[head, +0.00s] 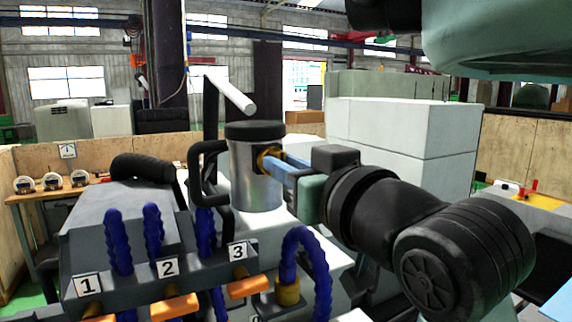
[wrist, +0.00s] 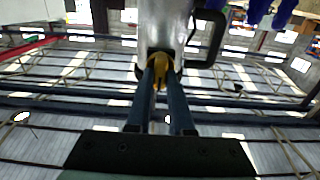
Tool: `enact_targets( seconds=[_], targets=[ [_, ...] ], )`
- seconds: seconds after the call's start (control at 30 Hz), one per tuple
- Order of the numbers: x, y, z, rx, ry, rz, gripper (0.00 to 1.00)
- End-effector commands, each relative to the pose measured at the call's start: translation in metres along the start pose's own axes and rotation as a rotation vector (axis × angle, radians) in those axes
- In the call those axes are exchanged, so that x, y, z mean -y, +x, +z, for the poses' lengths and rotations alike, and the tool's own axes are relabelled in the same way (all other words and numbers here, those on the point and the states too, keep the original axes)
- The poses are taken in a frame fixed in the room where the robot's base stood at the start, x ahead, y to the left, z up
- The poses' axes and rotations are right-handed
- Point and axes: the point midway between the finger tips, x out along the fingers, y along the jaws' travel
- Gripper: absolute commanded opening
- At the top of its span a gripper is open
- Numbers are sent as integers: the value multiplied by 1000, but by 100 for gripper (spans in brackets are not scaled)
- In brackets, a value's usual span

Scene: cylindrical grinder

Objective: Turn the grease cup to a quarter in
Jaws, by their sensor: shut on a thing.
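A small brass-yellow piece, which looks like the grease cup (head: 266,159), sits on the side of a silver cylinder (head: 249,180) with a black top. My gripper (head: 275,163) comes in from the right with its blue fingers level and is shut on this brass piece. In the wrist view, the grease cup (wrist: 160,66) shows between the two fingertips (wrist: 160,80), against the silver body (wrist: 163,28). The fingers hide part of it. I cannot read any turn mark on it.
A black curved handle (head: 196,178) stands left of the cylinder, with a white-tipped lever (head: 230,93) above. In front are blue hoses (head: 118,240) and orange valve handles (head: 174,307) on a block numbered 1 to 3. A pale cabinet (head: 400,130) stands behind my arm.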

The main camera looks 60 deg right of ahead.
Motion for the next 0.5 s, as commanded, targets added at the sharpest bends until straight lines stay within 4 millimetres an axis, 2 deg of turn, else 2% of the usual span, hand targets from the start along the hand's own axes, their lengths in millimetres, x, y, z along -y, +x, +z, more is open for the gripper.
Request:
enact_targets(
  seconds=[0.5],
  targets=[
    [0, 0, -1, 1, 74, -1, 0]
  ],
)
